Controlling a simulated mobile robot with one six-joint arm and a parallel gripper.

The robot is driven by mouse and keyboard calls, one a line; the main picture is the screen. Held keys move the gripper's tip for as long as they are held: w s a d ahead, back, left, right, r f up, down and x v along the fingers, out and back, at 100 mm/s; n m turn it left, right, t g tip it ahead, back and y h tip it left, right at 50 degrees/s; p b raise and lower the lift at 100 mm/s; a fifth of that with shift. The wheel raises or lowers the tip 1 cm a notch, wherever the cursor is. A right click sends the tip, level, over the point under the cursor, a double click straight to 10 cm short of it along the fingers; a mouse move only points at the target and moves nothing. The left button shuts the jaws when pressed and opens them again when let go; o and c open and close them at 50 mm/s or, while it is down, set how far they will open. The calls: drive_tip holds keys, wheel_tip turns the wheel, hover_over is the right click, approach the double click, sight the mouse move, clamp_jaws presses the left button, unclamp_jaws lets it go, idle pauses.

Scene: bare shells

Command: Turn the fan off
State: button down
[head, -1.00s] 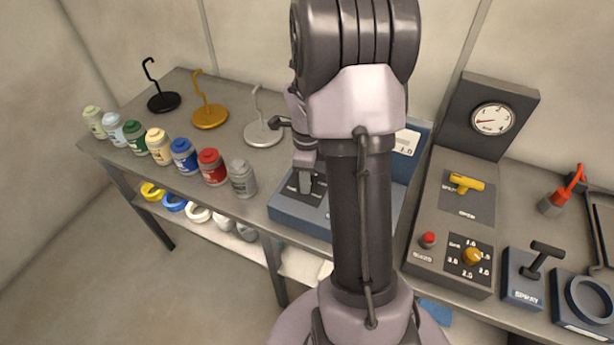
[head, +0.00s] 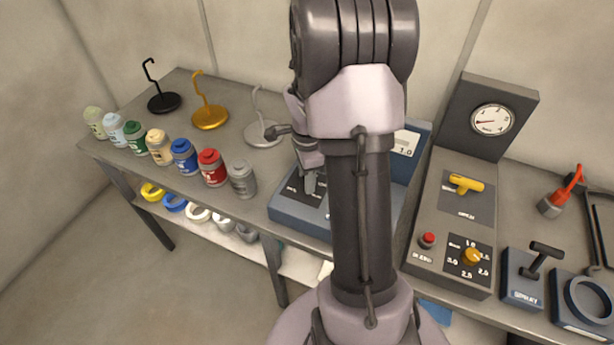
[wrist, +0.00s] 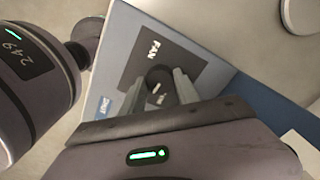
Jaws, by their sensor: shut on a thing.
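The fan switch panel is a black plate (wrist: 152,58) lettered FAN on a blue-grey box (head: 290,214), which stands on the bench left of my arm. A dark knob (wrist: 160,77) rises from the plate in the wrist view. My gripper (wrist: 160,88) has one finger on each side of this knob and is shut on it. In the head view my gripper (head: 311,182) reaches down to the box's panel, and its fingers hide most of the knob. I cannot read the switch's setting.
Several paint jars (head: 185,156) line the bench's front left, close to the box. Hook stands (head: 208,117) stand behind them. A grey console (head: 423,215) with a yellow handle, red button and gauge is to the right, with a SPRAY lever box (head: 523,277) beside it.

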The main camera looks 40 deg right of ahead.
drive_tip(key=n, duration=0.4)
drive_tip(key=shift+n+p, duration=0.3)
drive_tip(key=n+p, duration=0.1)
drive_tip(key=n, duration=0.4)
drive_tip(key=shift+r, duration=0.1)
drive_tip(key=n+p, duration=0.1)
drive_tip(key=n, duration=0.4)
drive_tip(key=shift+n+p, duration=0.6)
drive_tip(key=shift+n, duration=1.4)
drive_tip(key=c, duration=0.9)
unclamp_jaws()
